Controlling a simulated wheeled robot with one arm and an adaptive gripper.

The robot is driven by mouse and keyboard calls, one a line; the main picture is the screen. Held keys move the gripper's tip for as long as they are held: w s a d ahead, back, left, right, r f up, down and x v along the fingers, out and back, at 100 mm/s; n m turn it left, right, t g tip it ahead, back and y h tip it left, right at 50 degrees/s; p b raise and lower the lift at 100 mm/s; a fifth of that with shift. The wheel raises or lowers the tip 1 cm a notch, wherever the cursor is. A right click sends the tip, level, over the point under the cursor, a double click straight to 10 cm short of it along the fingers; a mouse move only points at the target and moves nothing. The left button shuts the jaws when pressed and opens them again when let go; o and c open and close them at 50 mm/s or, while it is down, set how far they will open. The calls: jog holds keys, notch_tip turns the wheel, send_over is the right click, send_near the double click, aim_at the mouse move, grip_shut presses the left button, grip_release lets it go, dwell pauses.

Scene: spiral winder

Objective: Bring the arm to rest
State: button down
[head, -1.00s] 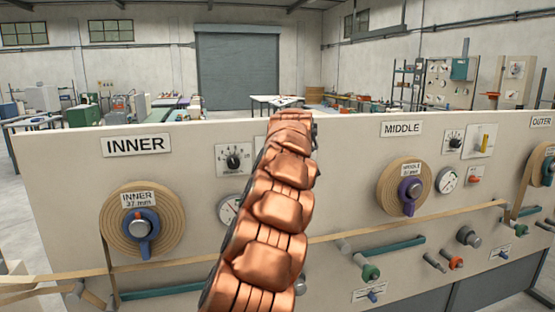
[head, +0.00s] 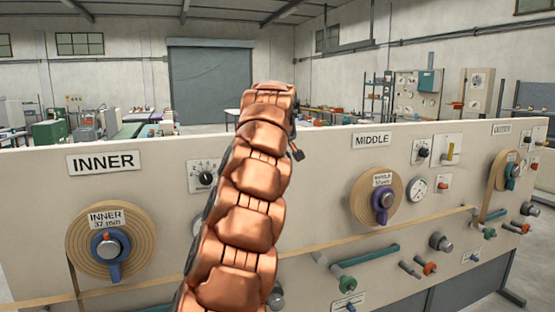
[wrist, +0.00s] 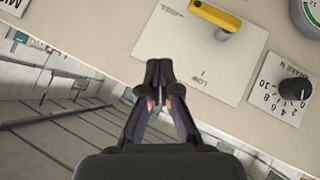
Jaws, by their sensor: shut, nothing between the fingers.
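My gripper (wrist: 160,92) shows in the wrist view with its dark fingers together and nothing between them. Behind the fingertips is a white plate with the word LOW (wrist: 195,75) and a yellow lever (wrist: 217,17), seen upside down. I cannot tell whether the fingertips touch the panel. In the head view my copper-coloured arm rises in front of the panel, and the gripper itself is not clearly visible there. The arm hides part of the panel between the INNER and MIDDLE sections.
The winder panel (head: 330,165) spans the head view. It carries an INNER roll (head: 140,240), a MIDDLE roll (head: 360,198) and an OUTER roll (head: 497,172). Several knobs and green bars stick out below. A dial (wrist: 291,89) sits near the gripper. The workshop floor lies behind.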

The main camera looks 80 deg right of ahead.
jog(key=shift+s+a+r, duration=0.15)
jog(key=shift+a+r, duration=0.2)
dwell(0.5)
